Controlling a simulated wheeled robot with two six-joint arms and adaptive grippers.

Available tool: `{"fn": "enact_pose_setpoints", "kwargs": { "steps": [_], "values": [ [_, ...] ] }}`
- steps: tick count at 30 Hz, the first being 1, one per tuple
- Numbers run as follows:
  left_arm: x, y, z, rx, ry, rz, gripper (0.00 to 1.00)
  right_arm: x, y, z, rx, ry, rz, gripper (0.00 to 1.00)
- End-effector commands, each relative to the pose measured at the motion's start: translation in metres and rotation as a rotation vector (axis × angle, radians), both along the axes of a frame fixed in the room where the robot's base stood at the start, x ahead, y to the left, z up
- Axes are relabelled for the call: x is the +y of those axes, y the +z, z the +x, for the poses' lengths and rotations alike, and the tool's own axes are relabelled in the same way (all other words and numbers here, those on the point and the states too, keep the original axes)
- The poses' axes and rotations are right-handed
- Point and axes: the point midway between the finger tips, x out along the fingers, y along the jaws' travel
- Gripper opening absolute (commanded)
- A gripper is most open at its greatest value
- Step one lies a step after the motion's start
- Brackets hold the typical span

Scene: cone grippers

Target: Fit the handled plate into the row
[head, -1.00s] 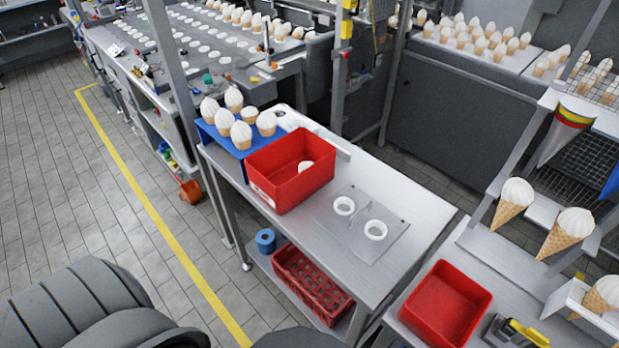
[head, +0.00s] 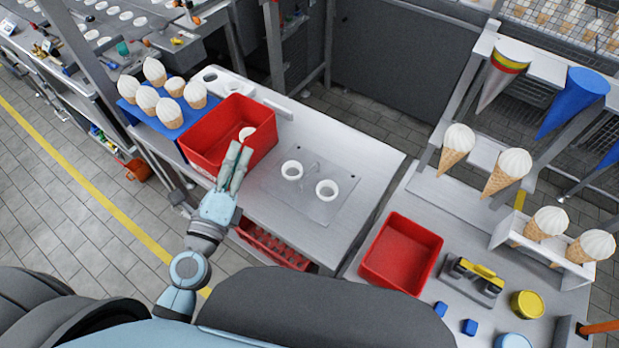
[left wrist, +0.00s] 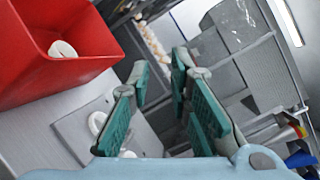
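A flat grey metal plate (head: 318,208) lies on the steel table, with two white rings (head: 292,170) and a small thin handle between them. I take it for the handled plate. Part of it also shows in the left wrist view (left wrist: 72,128), partly hidden behind my fingers. My left gripper (head: 236,163) is left of the plate, in front of the red bin and apart from the plate. Its green-padded fingers (left wrist: 160,85) are spread with nothing between them. My right gripper is not in view. I cannot tell which row is meant.
A red bin (head: 205,145) with a white round piece inside stands left of the plate. Ice-cream cones on a blue tray (head: 136,112) stand behind it. An empty red bin (head: 425,238) and a yellow-topped device (head: 478,270) are on the right-hand table. The table right of the plate is clear.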

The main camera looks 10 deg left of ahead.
Motion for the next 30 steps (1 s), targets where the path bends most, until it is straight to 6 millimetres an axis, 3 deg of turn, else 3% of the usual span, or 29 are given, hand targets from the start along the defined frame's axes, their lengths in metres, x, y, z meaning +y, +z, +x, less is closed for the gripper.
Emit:
{"fn": "enact_pose_setpoints", "kwargs": {
  "steps": [1, 3, 6, 9, 18, 30],
  "values": [
    [-0.028, -0.001, 0.000, 0.003, -0.108, 0.234, 0.18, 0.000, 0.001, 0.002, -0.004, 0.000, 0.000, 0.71],
    [-0.060, -0.023, -0.004, 0.048, -0.256, 0.573, 0.18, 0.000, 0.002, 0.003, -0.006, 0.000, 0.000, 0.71],
    [-0.075, -0.067, -0.013, 0.151, -0.405, 0.913, 0.18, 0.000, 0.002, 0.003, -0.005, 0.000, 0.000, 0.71],
    [-0.075, -0.093, -0.014, 0.216, -0.468, 1.062, 0.18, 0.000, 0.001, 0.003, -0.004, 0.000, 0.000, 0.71],
    [-0.101, -0.126, 0.046, 0.227, -0.482, 1.085, 0.18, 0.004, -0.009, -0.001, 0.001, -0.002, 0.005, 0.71],
    [-0.126, -0.150, 0.099, 0.229, -0.481, 1.084, 0.18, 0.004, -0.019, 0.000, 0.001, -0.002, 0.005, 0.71]
  ]
}}
